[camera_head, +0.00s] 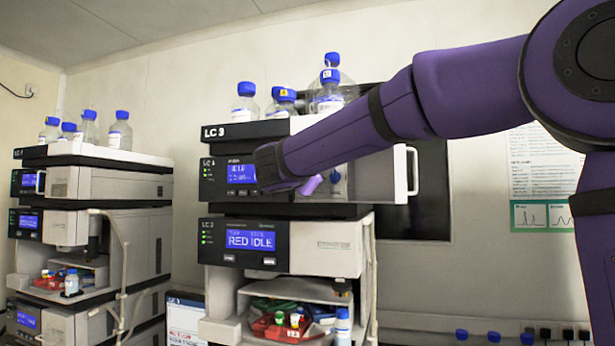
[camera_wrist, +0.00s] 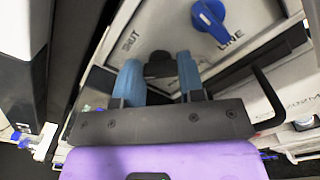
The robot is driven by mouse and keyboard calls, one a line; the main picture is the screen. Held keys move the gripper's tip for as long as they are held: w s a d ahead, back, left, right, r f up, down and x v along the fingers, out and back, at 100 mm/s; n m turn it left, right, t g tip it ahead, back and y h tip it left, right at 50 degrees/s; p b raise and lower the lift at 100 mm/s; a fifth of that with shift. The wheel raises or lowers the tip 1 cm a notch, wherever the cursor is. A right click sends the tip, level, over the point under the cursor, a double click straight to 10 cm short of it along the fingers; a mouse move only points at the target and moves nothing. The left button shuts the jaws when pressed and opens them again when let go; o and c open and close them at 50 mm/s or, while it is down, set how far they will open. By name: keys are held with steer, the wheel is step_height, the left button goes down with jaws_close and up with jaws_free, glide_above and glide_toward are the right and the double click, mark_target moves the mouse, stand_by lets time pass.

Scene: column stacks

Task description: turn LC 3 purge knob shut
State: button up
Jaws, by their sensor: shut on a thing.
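The LC 3 stack (camera_head: 320,242) stands mid-picture in the head view, with "LC 3" on its top edge. My gripper (camera_head: 310,186) is at the front of its upper module (camera_head: 375,180); my arm hides part of that panel. In the wrist view my gripper's two blue-grey fingers (camera_wrist: 160,76) stand either side of a black knob (camera_wrist: 160,64) and are shut on it. The lettering "SHUT" is on the pale panel just left of this knob. A separate blue-handled knob (camera_wrist: 210,18) with "LINE" beneath it is up and right, apart from the fingers.
Blue-capped bottles (camera_head: 245,102) stand on top of the stack. The upper module has a white handle (camera_head: 412,170) at its right. An open compartment below holds red and green trays (camera_head: 275,328). Another similar stack (camera_head: 110,185) stands at the left.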

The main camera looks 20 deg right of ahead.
steer(key=m, duration=0.4)
steer(key=shift+f+m, duration=0.15)
steer(key=shift+m, duration=0.15)
steer(key=shift+f+m, duration=0.1)
steer(key=shift+m, duration=2.5)
steer(key=o, duration=0.7)
steer(key=shift+c, duration=0.2)
steer(key=v, duration=1)
steer(key=shift+s+a, duration=0.2)
steer(key=shift+s, duration=0.15)
